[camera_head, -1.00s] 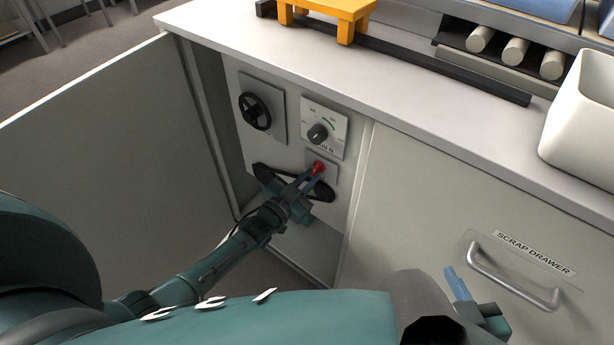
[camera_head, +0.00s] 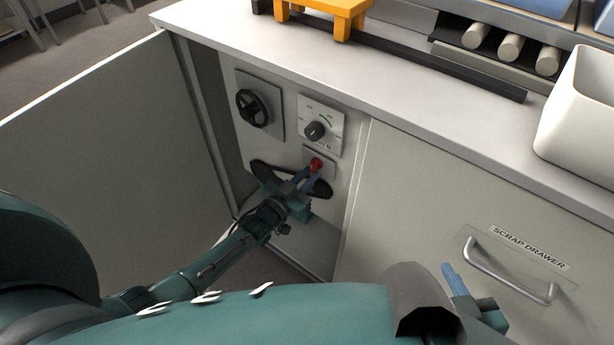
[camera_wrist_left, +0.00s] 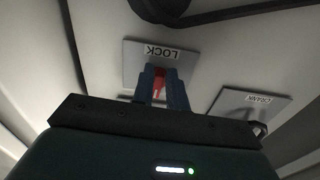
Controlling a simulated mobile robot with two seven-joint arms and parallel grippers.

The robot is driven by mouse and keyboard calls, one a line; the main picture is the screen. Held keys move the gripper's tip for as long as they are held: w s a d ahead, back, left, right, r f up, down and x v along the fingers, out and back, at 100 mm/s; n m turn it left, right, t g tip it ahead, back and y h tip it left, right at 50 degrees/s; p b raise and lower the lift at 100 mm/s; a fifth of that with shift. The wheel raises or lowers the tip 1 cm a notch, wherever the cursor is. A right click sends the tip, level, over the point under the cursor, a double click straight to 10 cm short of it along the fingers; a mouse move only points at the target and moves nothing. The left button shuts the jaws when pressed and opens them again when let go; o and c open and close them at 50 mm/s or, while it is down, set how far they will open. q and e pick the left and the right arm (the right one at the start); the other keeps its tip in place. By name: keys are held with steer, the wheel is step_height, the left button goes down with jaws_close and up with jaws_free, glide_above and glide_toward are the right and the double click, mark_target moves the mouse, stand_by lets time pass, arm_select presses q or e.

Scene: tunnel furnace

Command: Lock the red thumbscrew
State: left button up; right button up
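The red thumbscrew (camera_head: 316,164) sits on a small grey plate in the open cabinet bay, below the dial. In the left wrist view, the red thumbscrew (camera_wrist_left: 158,88) shows as a narrow strip between the two blue fingers, in front of the plate labelled LOCK (camera_wrist_left: 130,57). My left gripper (camera_head: 308,178) is at the thumbscrew, its fingers on either side of it. The frames do not show whether they press on it. My right gripper (camera_head: 458,282) is in front of the scrap drawer, away from the thumbscrew. Its fingers are partly hidden.
The black handwheel (camera_head: 252,108) and dial (camera_head: 315,130) are above the thumbscrew. A black crank arm (camera_head: 262,170) is behind my left gripper. The open cabinet door (camera_head: 100,150) is at the left. The scrap drawer handle (camera_head: 510,272) is near my right gripper.

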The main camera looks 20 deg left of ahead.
arm_select(q)
steer(key=o, duration=0.4)
steer(key=shift+c, duration=0.2)
